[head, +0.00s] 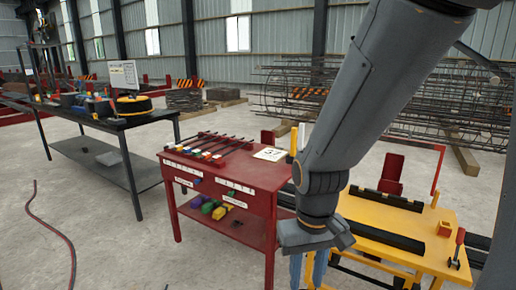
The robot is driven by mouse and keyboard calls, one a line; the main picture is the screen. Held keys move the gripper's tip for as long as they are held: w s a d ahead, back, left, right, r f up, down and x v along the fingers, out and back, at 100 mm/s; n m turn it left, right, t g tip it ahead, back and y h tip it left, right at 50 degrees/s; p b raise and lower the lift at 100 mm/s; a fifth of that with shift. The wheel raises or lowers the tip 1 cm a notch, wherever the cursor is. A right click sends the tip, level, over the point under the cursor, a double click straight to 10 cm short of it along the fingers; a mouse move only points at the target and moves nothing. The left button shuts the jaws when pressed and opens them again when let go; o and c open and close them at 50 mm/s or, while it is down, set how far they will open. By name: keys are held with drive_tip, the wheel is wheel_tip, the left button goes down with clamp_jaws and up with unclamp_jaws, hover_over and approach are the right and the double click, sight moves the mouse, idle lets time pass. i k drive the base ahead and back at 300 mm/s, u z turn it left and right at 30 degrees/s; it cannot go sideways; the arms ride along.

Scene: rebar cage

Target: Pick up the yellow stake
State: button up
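The red table (262,190) stands in the middle of the head view. Several dark rods (222,143) with small coloured ends lie side by side on its top; the ends are too small to tell surely which is yellow. A short yellow upright piece (293,141) shows behind the table's right end, partly hidden by my arm; I cannot tell if it is a stake. My arm comes down from the upper right, in front of the table's right side. My gripper (308,269) seems to point down at the lower edge, its tips cut off or unclear.
A yellow workbench (402,250) with black bars and a red block stands at the right. A dark table (150,116) with tools is at the left. Rebar cages (440,105) lie behind. A hose (62,232) lies on open floor at the left.

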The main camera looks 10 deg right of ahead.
sight(295, 130)
drive_tip(key=u, duration=0.8)
drive_tip(key=i, duration=3.45)
drive_tip(key=z, duration=3.45)
